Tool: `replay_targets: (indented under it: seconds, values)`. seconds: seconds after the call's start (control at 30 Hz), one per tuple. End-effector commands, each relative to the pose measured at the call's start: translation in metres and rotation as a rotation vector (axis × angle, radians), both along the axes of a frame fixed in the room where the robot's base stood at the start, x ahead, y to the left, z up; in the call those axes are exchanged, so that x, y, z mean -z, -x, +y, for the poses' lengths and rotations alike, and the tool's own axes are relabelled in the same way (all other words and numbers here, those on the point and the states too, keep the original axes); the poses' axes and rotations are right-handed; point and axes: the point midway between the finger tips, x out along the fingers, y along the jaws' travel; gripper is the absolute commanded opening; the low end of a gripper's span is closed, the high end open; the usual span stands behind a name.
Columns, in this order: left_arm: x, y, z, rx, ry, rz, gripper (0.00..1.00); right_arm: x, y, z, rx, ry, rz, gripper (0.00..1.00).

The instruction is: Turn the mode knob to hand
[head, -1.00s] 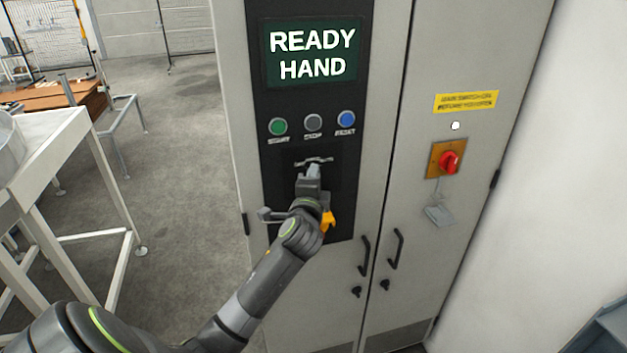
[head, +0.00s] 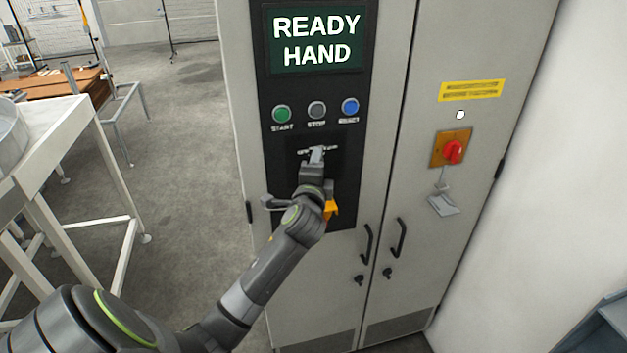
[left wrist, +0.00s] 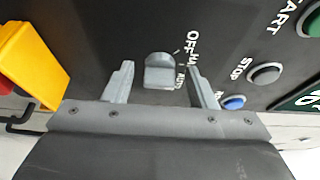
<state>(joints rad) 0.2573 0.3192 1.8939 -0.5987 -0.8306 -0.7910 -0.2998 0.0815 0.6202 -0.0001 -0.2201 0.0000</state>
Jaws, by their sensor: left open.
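The grey mode knob (left wrist: 160,72) sits on the dark control panel (left wrist: 95,28) in the left wrist view, beside the printed labels OFF, HAND and AUTO, partly hidden by its angle. My left gripper (left wrist: 161,85) is open, with one finger on each side of the knob and a visible gap to both. In the head view my left gripper (head: 316,156) is at the panel below the buttons and hides the knob. The display (head: 317,40) above reads READY HAND. My right gripper is not in view.
START (head: 282,114), STOP (head: 317,110) and RESET (head: 350,107) buttons are above the gripper. A yellow box (left wrist: 32,65) is close beside it. A red rotary switch (head: 453,151) is on the right door. A white table (head: 62,130) stands left, with open floor between.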

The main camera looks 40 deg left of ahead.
Motion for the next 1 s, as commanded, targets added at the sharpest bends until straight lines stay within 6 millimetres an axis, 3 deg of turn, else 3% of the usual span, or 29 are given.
replay_targets:
  seconds: [0.17,0.8,1.0]
  values:
    - [0.003,0.015,-0.008,0.001,0.003,0.0,0.51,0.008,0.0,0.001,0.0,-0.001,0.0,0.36]
    - [0.004,0.119,-0.061,0.001,0.007,-0.001,0.51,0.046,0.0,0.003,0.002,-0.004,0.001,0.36]
    - [0.003,0.141,-0.073,0.001,0.005,0.0,0.51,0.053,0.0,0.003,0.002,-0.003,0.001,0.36]
